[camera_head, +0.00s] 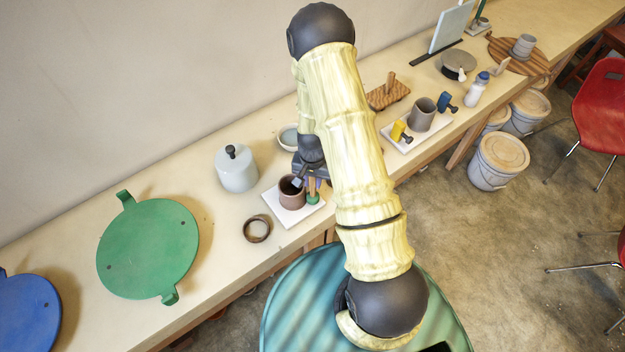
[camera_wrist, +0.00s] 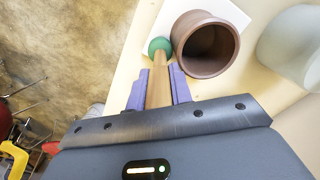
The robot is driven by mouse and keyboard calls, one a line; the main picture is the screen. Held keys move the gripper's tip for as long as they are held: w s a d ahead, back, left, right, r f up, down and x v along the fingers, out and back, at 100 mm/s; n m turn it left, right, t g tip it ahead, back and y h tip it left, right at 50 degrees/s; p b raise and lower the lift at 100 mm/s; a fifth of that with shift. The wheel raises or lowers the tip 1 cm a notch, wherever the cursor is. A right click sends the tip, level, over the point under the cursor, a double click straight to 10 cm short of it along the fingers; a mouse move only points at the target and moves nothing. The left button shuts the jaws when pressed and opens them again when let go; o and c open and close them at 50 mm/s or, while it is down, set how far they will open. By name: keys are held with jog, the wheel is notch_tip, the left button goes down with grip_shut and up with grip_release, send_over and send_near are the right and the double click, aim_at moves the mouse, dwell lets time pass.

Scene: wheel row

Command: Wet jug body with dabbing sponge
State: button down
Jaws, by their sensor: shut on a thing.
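The jug body (camera_head: 291,196) is an open, reddish-brown clay cylinder standing upright on a white board (camera_head: 273,199). It also shows in the wrist view (camera_wrist: 206,46), where I look into its dark hollow. My gripper (camera_wrist: 158,70) is shut on the wooden handle of the dabbing sponge, between its two purple fingers. The sponge's round green head (camera_wrist: 159,46) is right beside the jug's outer wall; I cannot tell whether they touch. In the head view the green head (camera_head: 313,198) is low at the jug's right side, and my arm partly hides the gripper.
A grey lidded jar (camera_head: 236,171) and a small bowl (camera_head: 288,137) stand behind the jug. A green round bat (camera_head: 148,249) lies farther left. Another board (camera_head: 406,143) with a grey cylinder is right.

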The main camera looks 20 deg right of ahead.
jog(key=shift+s+d, duration=0.3)
jog(key=shift+d, duration=0.25)
notch_tip(320, 180, up, 12)
jog(key=p, duration=0.8)
dwell(0.4)
jog(key=shift+s, duration=0.1)
dwell(0.7)
